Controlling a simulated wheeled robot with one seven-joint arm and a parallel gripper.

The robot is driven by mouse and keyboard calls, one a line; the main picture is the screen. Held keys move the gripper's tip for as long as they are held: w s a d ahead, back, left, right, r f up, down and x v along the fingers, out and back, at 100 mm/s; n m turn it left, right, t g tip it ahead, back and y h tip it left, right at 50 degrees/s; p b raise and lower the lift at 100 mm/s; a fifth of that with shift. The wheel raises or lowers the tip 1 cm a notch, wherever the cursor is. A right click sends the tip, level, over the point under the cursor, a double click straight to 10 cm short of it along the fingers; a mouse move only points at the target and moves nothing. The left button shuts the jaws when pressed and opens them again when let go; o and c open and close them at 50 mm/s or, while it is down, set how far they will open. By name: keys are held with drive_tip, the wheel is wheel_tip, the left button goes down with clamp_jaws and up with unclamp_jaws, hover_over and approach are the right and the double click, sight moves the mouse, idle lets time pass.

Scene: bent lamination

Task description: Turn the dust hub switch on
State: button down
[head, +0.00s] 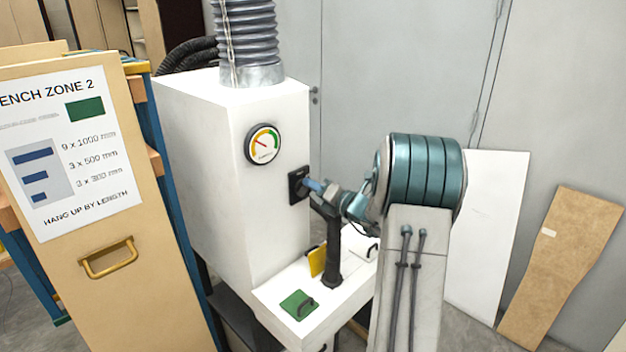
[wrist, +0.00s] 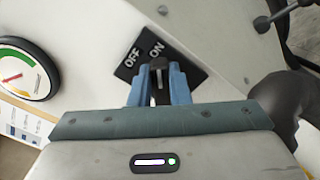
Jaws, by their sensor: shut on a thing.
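The dust hub (head: 205,150) is a white cabinet with a grey hose on top. Its switch is a black plate (head: 296,188) on the front face, below and right of the gauge. In the wrist view the switch plate (wrist: 192,68) carries the words OFF and ON, and a dark lever (wrist: 158,72) stands out from it. My gripper (head: 315,186) reaches the switch from the right. In the wrist view its blue fingers (wrist: 159,88) are shut on the lever. The lever's tip lies near the word ON; the fingers hide its lower part, so its exact setting cannot be told.
The round gauge (head: 263,144) has its needle toward the red-orange left side. A dark pipe (head: 332,255) stands just below my gripper on a white ledge with a green gate (head: 298,304) and a yellow one (head: 318,260). A sign board (head: 90,140) stands left.

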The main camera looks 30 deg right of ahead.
drive_tip(key=shift+d+m+p, duration=0.1)
drive_tip(key=shift+m+p, duration=0.75)
drive_tip(key=shift+m, duration=0.35)
drive_tip(key=shift+f, duration=0.15)
drive_tip(key=c, duration=1.4)
unclamp_jaws()
drive_tip(key=shift+o, duration=0.2)
drive_tip(key=b+v, duration=0.3)
drive_tip(key=v, duration=1)
drive_tip(key=shift+s, duration=0.4)
drive_tip(key=shift+d, duration=0.1)
